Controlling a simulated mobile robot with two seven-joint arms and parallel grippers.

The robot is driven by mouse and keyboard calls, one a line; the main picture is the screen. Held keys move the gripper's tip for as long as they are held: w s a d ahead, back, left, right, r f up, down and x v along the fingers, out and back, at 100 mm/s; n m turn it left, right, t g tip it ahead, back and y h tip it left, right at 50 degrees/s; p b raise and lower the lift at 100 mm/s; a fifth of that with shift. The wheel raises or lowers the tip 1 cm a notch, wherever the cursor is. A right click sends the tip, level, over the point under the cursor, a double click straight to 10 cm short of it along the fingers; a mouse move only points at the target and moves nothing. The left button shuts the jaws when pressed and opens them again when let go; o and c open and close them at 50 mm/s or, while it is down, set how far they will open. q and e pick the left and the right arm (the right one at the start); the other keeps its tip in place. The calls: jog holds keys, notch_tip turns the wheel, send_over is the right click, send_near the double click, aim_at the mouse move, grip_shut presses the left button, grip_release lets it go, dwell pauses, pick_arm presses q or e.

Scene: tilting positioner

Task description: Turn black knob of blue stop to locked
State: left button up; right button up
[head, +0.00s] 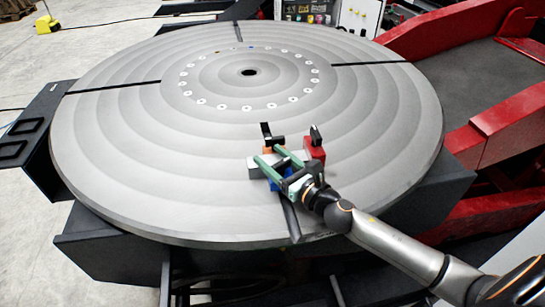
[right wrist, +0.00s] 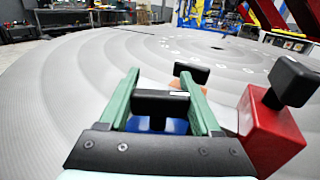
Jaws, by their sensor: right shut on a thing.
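The blue stop (right wrist: 150,125) sits on the round grey table, mostly hidden under my right gripper; a bit of its blue also shows in the head view (head: 276,185). Its black knob (right wrist: 160,103) is a bar lying crosswise between the green fingers. My right gripper (head: 267,154) reaches in from the lower right and is shut on this knob, one finger at each end, as the right wrist view (right wrist: 160,75) shows. Whether the knob is at its locked mark cannot be told. My left gripper is not in view.
A red stop (head: 315,150) with an upright black knob stands close to the right. An orange stop (head: 274,148) with a black knob is just behind. The rest of the ringed table (head: 130,140) is mostly clear.

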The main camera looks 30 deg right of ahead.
jog(key=shift+d+r+m+t+h+p, duration=0.15)
jog(key=shift+m+h+p, duration=0.3)
jog(key=shift+m+h, duration=0.55)
jog(key=shift+d+m+t+h+p, duration=0.2)
jog(key=shift+m+h+p, duration=0.25)
jog(key=shift+h, duration=0.95)
jog(key=shift+d+m+h+p, duration=0.2)
jog(key=shift+m+h, duration=0.55)
jog(key=shift+h, duration=0.25)
jog(key=shift+d+m+h+p, duration=0.2)
jog(key=shift+m+h, duration=0.5)
jog(key=shift+h, duration=0.6)
jog(key=o, duration=1.4)
